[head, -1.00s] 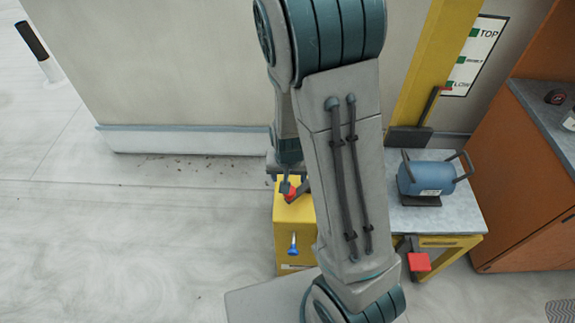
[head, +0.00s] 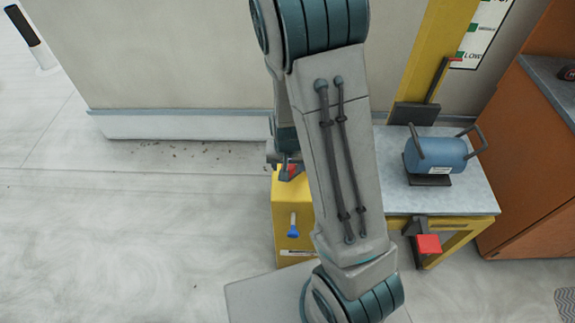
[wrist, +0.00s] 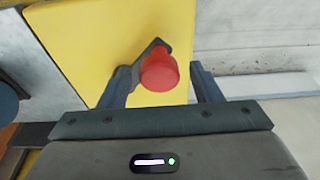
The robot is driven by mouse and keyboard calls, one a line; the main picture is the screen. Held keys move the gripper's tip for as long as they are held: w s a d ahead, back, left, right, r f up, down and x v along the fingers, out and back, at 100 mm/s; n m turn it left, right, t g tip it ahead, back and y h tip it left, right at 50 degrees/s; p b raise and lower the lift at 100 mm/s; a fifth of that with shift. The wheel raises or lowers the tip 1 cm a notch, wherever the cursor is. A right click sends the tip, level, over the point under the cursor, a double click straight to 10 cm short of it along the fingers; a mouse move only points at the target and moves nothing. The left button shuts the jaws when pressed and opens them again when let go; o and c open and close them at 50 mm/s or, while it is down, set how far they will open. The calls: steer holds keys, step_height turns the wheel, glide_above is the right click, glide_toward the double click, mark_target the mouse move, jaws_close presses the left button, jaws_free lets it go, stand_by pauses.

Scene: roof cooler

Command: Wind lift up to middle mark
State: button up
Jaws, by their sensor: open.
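The winch crank's red knob (wrist: 160,74) sits on a dark crank arm (wrist: 152,52) against the yellow box (wrist: 95,40) in the wrist view. My gripper (wrist: 163,88) is open, with one finger on each side of the knob; I cannot tell whether they touch it. In the head view my gripper (head: 287,160) is over the yellow box (head: 291,215), partly hidden by my arm. The yellow mast (head: 435,55) carries a dark carriage (head: 413,113) with a red pointer (head: 456,59). The pointer is beside the LOW mark on the white board (head: 485,35); its top is cut off.
A blue tank (head: 440,154) with dark handles is above a grey worktop (head: 465,193). A red block (head: 428,244) sticks out below it. A blue-tipped lever (head: 293,228) is on the box front. An orange cabinet (head: 530,150) stands right. The floor at left is open.

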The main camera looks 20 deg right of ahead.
steer(key=c, duration=1.1)
steer(key=shift+o, duration=0.3)
steer(key=shift+s+d+f, duration=0.15)
steer(key=shift+s+d, duration=0.5)
steer(key=shift+s, duration=0.3)
steer(key=shift+b, duration=0.3)
steer(key=shift+s+d+b, duration=0.4)
steer(key=shift+s+d, duration=0.3)
steer(key=shift+s, duration=0.1)
